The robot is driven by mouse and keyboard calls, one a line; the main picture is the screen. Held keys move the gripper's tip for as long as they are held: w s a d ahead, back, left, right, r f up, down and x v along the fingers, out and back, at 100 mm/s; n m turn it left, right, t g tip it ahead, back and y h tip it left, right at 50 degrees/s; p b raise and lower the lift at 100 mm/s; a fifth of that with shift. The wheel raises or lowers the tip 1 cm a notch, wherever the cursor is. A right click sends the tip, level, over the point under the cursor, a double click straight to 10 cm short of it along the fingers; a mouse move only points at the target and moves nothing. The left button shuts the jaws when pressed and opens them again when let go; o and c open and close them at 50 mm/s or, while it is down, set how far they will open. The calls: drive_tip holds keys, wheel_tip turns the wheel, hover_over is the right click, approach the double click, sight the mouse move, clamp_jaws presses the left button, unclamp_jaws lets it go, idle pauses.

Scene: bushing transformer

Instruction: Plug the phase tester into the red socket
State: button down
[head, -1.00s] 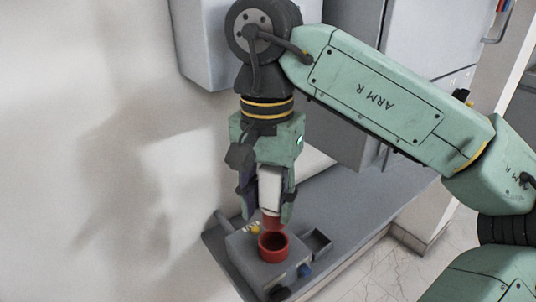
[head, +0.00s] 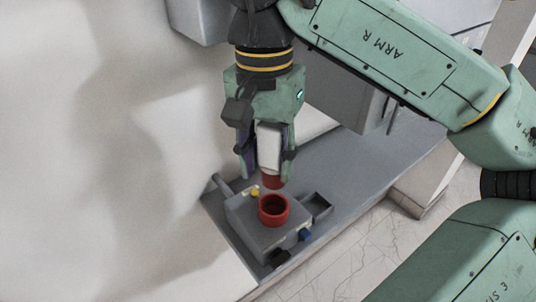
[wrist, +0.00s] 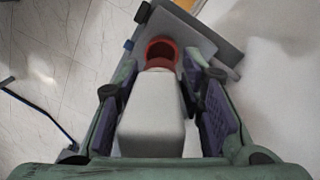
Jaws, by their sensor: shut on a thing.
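My gripper (head: 267,168) is shut on the phase tester (head: 269,147), a white block with a red plug end pointing down. The red socket (head: 273,209) is a round open cup on top of a grey box. In the head view the tester's red end is above and slightly behind the socket, with a small gap seeming to show between them. In the wrist view the white tester (wrist: 152,115) lies between the fingers, and the socket (wrist: 160,47) shows just beyond its red end, partly covered by it. Whether the two touch is unclear there.
The grey box (head: 252,233) stands on a grey shelf (head: 350,165) along the wall. It has a yellow part (head: 254,191), a blue part (head: 305,235) and a black part (head: 280,257). Tiled floor lies beyond the shelf.

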sight(267, 171)
drive_tip(key=shift+f+b, duration=1.5)
drive_tip(key=shift+f, duration=0.95)
drive_tip(key=shift+f+b, duration=1.2)
drive_tip(key=shift+f, duration=0.95)
drive_tip(key=c, duration=1)
unclamp_jaws()
drive_tip(key=shift+r, duration=0.1)
drive_tip(key=r, duration=0.7)
drive_tip(key=shift+w+a+r, duration=0.1)
drive_tip(key=shift+w+r, duration=0.1)
